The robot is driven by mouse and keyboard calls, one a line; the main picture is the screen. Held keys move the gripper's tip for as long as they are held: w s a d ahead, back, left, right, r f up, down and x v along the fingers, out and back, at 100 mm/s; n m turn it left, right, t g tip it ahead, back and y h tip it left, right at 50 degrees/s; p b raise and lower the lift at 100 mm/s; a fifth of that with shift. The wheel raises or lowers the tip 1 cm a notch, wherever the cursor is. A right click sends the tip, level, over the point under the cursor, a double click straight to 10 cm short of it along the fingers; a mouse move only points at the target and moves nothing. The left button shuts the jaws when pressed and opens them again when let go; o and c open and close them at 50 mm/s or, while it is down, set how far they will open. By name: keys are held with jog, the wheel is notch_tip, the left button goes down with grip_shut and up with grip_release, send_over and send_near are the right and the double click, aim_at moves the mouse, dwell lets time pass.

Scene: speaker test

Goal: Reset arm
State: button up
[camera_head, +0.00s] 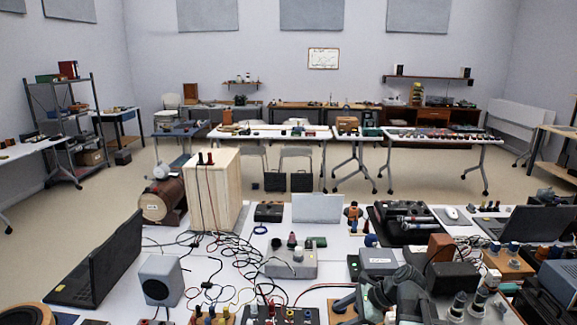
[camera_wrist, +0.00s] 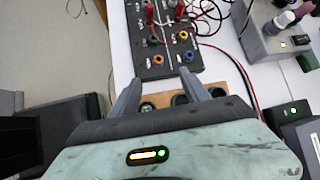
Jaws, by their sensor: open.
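My gripper (camera_wrist: 159,79) is open in the wrist view, its two dark fingers apart with nothing held between them. The fingers point toward a black panel with coloured sockets (camera_wrist: 162,42), which lies just beyond the tips. A brown board with round dark posts (camera_wrist: 232,78) shows under and between the fingers; the gripper body hides part of it. In the head view, grey parts that look like my arm stand low at the bottom, right of centre, over the crowded table. I cannot make out the fingertips there.
The white table (camera_head: 226,262) is crowded with a black laptop (camera_head: 93,262), a grey speaker box (camera_head: 161,280), a tall wooden box (camera_head: 214,190), a grey device with knobs (camera_head: 291,262) and tangled cables (camera_head: 233,252). Open floor (camera_wrist: 50,45) shows left of the table in the wrist view.

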jog(key=s+a+f+n+g+h, duration=0.2)
jog(key=s+a+n, duration=0.1)
jog(key=a+n, duration=0.35)
jog(key=s+d+f+n+h, duration=0.1)
jog(key=s+d+n+h, duration=0.1)
jog(key=n, duration=0.4)
jog(key=s+d+f+n+g+h+p, duration=0.1)
jog(key=d+n+h, duration=0.2)
jog(key=d+n, duration=0.1)
jog(key=shift+s+f+n+h, duration=0.3)
jog(key=shift+s+n, duration=0.1)
jog(key=shift+n, duration=0.45)
